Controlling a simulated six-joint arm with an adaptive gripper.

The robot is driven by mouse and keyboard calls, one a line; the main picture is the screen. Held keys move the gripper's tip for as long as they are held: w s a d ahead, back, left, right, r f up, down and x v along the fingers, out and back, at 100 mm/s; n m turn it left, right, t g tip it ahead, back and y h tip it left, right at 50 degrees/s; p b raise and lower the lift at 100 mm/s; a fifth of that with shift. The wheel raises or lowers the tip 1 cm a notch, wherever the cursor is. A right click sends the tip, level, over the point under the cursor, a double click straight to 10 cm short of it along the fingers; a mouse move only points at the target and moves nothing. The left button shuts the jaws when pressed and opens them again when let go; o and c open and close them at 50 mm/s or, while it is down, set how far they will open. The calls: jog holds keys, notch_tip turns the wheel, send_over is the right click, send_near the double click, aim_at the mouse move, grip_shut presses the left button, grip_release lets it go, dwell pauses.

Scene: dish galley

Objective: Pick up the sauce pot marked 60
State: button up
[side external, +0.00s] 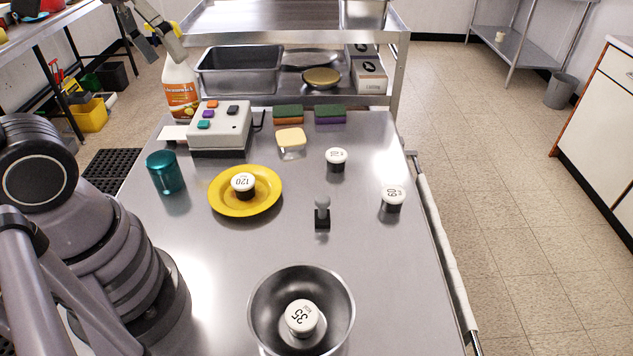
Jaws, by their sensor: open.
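The sauce pot marked 60 (392,198) is a small dark pot with a white lid. It stands upright on the right side of the steel table, and its label reads upside down. Similar pots are one marked 120 (242,185) on a yellow plate (225,208), one marked 35 (301,318) inside a metal bowl (258,308), and one (336,160) farther back whose mark is too small to read surely. My gripper (160,42) shows partly at the top left, open and empty, far from the pot marked 60.
A small grey-knobbed item (322,214) stands left of the pot marked 60. The table's right edge (440,250) has a rail.

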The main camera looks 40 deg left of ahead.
jog(key=w+d+f+n+g+h, duration=0.4)
jog(key=w+d+h, duration=0.3)
jog(key=w+d, duration=0.35)
jog(key=n+t+h, duration=0.6)
jog(key=n+t, duration=0.4)
jog(key=n, duration=0.9)
send_over(404, 194)
jog(key=v, duration=0.5)
notch_tip(404, 194, down, 27)
jog(key=shift+s+d+f, duration=0.1)
jog(key=shift+d, duration=0.05)
notch_tip(404, 194, down, 6)
jog(key=shift+f, duration=0.15)
jog(key=w+d, duration=0.1)
jog(key=w+d+f, duration=0.1)
jog(key=d, duration=0.1)
jog(key=shift+d, duration=0.15)
jog(key=shift+w+d, duration=0.35)
jog(key=shift+d, duration=0.05)
jog(key=c, duration=1.1)
